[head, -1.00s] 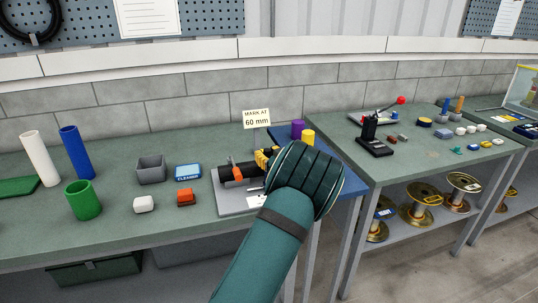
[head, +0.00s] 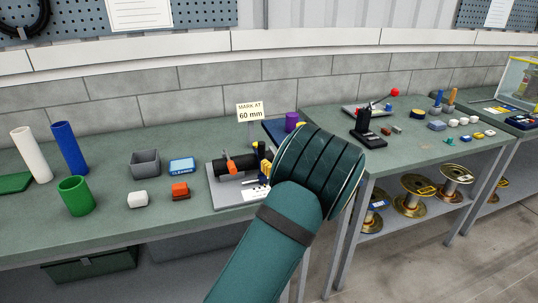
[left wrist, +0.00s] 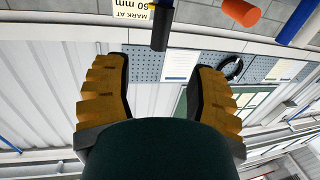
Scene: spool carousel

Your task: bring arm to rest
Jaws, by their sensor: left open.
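My arm (head: 285,215) rises from the bottom middle of the head view, and its thick dark-green link hides most of the gripper. Yellow finger parts show just left of that link, near the grey fixture (head: 228,197) with a black cylinder and orange knob. In the left wrist view my left gripper (left wrist: 160,68) has its yellow fingers spread wide, with nothing between them. The wrist view is upside down, with the "MARK AT 60 mm" sign (left wrist: 131,12) at its top. My right gripper is not in view.
A purple cylinder (head: 291,121) stands behind my arm. The right bench carries a red-knobbed lever device (head: 370,128).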

